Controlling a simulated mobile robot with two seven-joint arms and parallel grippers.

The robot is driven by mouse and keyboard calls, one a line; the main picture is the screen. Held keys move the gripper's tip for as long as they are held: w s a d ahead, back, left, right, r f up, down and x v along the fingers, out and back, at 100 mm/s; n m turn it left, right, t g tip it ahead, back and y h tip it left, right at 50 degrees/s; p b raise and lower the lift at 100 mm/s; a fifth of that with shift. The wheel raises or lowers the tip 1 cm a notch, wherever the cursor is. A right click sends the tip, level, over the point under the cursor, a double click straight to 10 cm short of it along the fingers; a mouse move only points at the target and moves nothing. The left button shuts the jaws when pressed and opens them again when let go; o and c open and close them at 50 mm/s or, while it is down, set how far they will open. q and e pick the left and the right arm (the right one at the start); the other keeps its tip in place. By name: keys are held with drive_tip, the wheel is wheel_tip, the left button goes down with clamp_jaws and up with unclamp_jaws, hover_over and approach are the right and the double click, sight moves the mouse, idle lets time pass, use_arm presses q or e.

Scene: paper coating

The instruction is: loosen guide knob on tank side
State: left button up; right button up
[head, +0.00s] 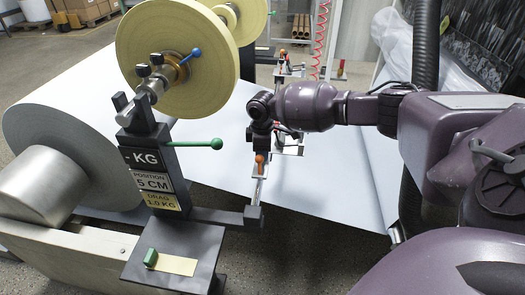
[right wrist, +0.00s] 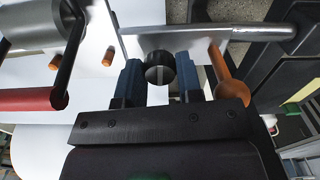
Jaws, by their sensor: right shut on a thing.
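The guide knob (right wrist: 159,73) is small, black and round, on a pale metal plate (right wrist: 199,45) in the right wrist view. My right gripper (right wrist: 158,78) has its two blue fingers on either side of the knob and is shut on it. A lever with an orange ball end (right wrist: 231,92) hangs close to the right finger; an orange ball (head: 260,159) also shows in the head view, below my right wrist. The knob is hidden in the head view by my wrist. My left gripper is not in view.
A grey metal bar (right wrist: 243,33) runs right from the plate. In the head view, a post with a green-ended lever (head: 216,144) and a large yellow roll (head: 194,75) stand left of my arm. A white paper web (head: 330,178) spreads behind.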

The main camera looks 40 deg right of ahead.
drive_tip(key=n, duration=0.8)
drive_tip(key=shift+n, duration=0.4)
drive_tip(key=n, duration=0.5)
drive_tip(key=shift+s+f, duration=0.1)
drive_tip(key=shift+n, duration=1.2)
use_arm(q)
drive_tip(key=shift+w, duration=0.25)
use_arm(e)
drive_tip(key=shift+n, duration=0.4)
drive_tip(key=o, duration=0.6)
drive_tip(key=shift+c, duration=0.2)
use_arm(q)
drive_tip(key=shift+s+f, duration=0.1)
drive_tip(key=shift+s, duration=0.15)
use_arm(e)
drive_tip(key=shift+o, duration=0.4)
